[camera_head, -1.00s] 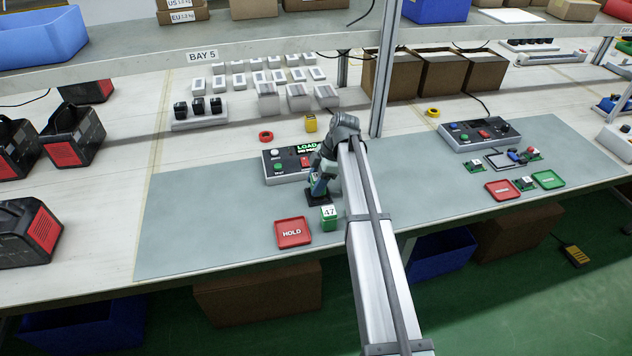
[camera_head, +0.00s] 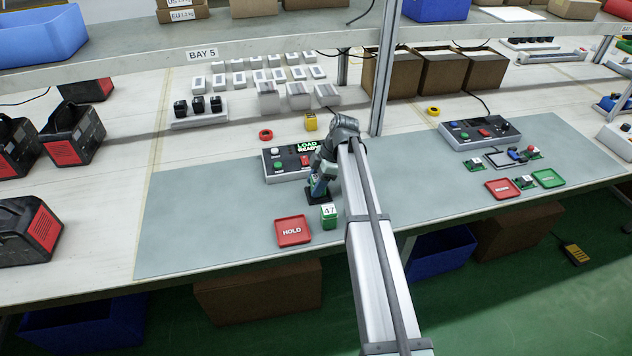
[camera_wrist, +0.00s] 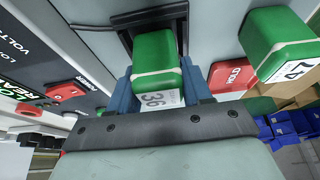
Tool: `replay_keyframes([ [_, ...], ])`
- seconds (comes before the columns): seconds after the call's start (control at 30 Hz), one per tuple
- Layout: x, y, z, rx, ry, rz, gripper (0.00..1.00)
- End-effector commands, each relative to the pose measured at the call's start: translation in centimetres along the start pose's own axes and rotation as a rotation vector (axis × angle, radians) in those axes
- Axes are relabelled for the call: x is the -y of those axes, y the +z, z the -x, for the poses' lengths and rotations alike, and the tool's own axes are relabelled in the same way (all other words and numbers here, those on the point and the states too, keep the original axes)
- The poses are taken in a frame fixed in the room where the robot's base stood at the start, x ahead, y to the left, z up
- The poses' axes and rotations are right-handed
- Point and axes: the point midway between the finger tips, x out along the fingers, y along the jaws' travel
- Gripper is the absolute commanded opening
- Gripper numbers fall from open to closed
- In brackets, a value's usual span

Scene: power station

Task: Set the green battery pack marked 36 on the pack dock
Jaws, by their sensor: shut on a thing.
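The green battery pack marked 36 (camera_wrist: 155,52) sits between my gripper's blue fingers in the wrist view, with its white label facing the camera. My gripper (camera_head: 319,186) is shut on it, low at the black pack dock (camera_head: 313,199). The dock's dark frame (camera_wrist: 125,36) shows just beyond the pack in the wrist view. The pack appears to be at the dock, but full seating cannot be told. My gripper mostly hides the pack in the head view. A second green pack marked 47 (camera_head: 329,217) stands nearby, also in the wrist view (camera_wrist: 280,42).
A red HOLD tray (camera_head: 293,231) lies left of pack 47. A control box (camera_head: 283,166) with buttons and a lit LOAD display stands behind the dock. A shelf post (camera_head: 385,75) rises behind my arm. The mat's left part is clear.

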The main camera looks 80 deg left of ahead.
Motion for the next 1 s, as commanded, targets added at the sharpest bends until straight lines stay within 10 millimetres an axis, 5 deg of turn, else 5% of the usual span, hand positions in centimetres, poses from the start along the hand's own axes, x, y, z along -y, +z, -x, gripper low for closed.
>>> replay_keyframes([
  [0.07, 0.0, 0.0, -0.1, 0.000, 0.000, 0.000, 0.12],
  [0.1, 0.0, 0.1, -0.1, 0.000, 0.000, 0.000, 0.50],
  [0.4, 0.0, 0.1, -0.1, 0.000, 0.000, 0.000, 0.79],
  [0.77, 0.0, 0.1, 0.4, 0.000, 0.001, 0.000, 0.79],
  [1.0, -0.1, 0.1, 3.9, 0.000, 0.003, -0.001, 0.79],
])
